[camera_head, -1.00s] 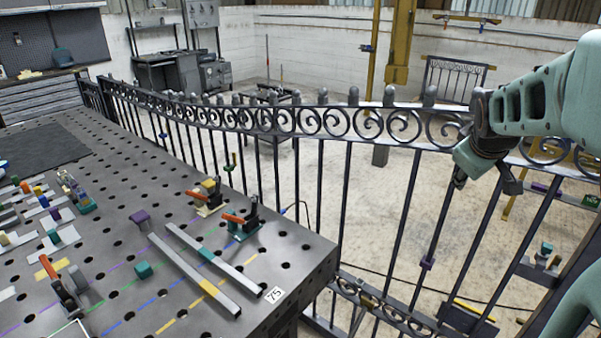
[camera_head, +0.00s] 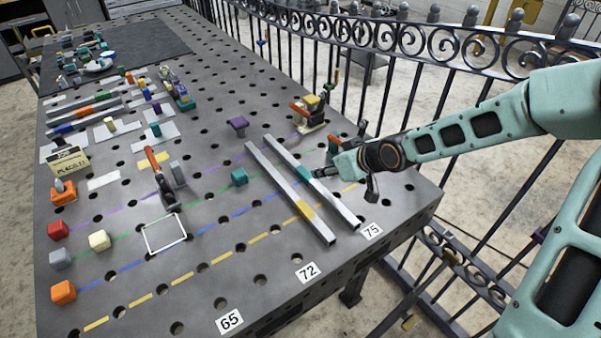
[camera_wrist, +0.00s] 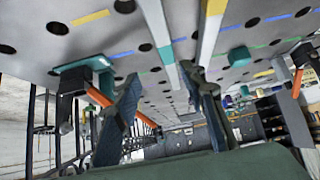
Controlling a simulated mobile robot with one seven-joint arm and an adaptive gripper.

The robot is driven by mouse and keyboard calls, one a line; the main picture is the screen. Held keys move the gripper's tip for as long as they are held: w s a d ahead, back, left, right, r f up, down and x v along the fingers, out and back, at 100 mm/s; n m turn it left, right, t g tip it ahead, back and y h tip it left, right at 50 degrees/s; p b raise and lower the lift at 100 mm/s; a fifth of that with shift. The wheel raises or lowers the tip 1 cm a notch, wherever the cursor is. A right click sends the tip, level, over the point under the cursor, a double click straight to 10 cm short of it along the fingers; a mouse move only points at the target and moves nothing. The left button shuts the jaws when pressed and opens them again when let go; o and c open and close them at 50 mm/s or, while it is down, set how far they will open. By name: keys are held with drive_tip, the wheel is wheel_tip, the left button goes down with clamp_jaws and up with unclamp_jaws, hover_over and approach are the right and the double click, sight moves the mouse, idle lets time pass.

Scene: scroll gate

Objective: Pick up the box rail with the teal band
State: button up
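The box rail with the teal band (camera_head: 325,196) lies flat on the perforated table. A similar rail with a yellow band (camera_head: 285,188) lies parallel to it on the left. My gripper (camera_head: 352,175) is just right of the teal-banded rail, near its middle, and partly hides the clamp behind. In the wrist view my gripper (camera_wrist: 160,80) is open and empty, with its fingers spread apart. The teal-banded rail (camera_wrist: 154,20) appears between the fingers there, apart from them; the yellow-banded rail (camera_wrist: 209,35) shows beside the right finger.
An orange-handled clamp (camera_head: 310,112) stands behind the rails. A purple block (camera_head: 238,124) and teal block (camera_head: 239,177) stand left of them. The scroll gate (camera_head: 430,45) runs along the table's far side. The tabletop left of the rails has free room.

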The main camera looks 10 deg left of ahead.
sight(305, 173)
drive_tip(key=shift+a+f, duration=0.15)
drive_tip(key=shift+a, duration=0.3)
drive_tip(key=b+x, duration=0.1)
drive_tip(key=x, duration=0.4)
drive_tip(key=shift+d, duration=0.1)
drive_tip(key=shift+s+a+b+x, duration=0.1)
drive_tip(key=shift+s+x, duration=0.05)
drive_tip(key=shift+x, duration=0.55)
drive_tip(key=shift+s+a+b+x, duration=0.1)
drive_tip(key=shift+x, duration=0.6)
drive_tip(key=shift+s+a+b+x, duration=0.1)
drive_tip(key=shift+s+x, duration=0.05)
drive_tip(key=shift+x, duration=0.6)
drive_tip(key=shift+w+a+f, duration=0.2)
drive_tip(key=shift+w+f, duration=0.1)
drive_tip(key=shift+f, duration=0.15)
drive_tip(key=shift+c, duration=0.2)
clamp_jaws()
drive_tip(key=shift+r, duration=0.15)
